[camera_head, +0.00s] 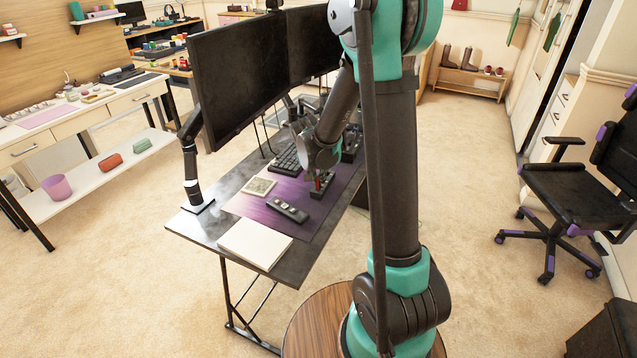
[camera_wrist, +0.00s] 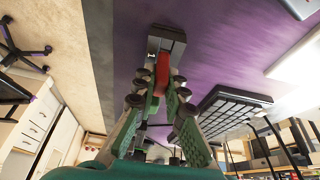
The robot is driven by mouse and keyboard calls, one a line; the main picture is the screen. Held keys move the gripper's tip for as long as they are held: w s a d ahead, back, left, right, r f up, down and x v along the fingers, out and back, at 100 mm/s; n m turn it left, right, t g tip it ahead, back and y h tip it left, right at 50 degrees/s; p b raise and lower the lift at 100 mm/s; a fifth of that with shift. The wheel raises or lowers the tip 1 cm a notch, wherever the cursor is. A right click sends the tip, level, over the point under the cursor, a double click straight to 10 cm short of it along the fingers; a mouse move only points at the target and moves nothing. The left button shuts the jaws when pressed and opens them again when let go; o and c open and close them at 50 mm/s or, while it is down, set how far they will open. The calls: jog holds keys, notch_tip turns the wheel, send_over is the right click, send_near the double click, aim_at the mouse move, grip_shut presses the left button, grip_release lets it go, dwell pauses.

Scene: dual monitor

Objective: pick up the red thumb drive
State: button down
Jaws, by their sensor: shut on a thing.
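The red thumb drive (camera_wrist: 162,72) is between the fingertips of my gripper (camera_wrist: 158,88) in the wrist view. The gripper is shut on it, and the fingers hide part of it. A dark grey, block-like object (camera_wrist: 168,38) lies right at the far end of the drive; I cannot tell whether they touch. In the head view my gripper (camera_head: 319,173) points down over the purple mat (camera_head: 250,210), and a bit of the red drive (camera_head: 321,181) shows at its tips. The dark object (camera_head: 321,192) is just below it.
A dark remote-like device (camera_head: 288,211), a small pale square (camera_head: 258,187) and a white book-like slab (camera_head: 255,244) lie toward the desk's front. Two monitors (camera_head: 237,75) (camera_head: 312,42) stand behind. An office chair (camera_head: 570,190) is right.

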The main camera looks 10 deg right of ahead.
notch_tip(320, 180, up, 25)
jog(key=shift+f, duration=0.15)
dwell(1.7)
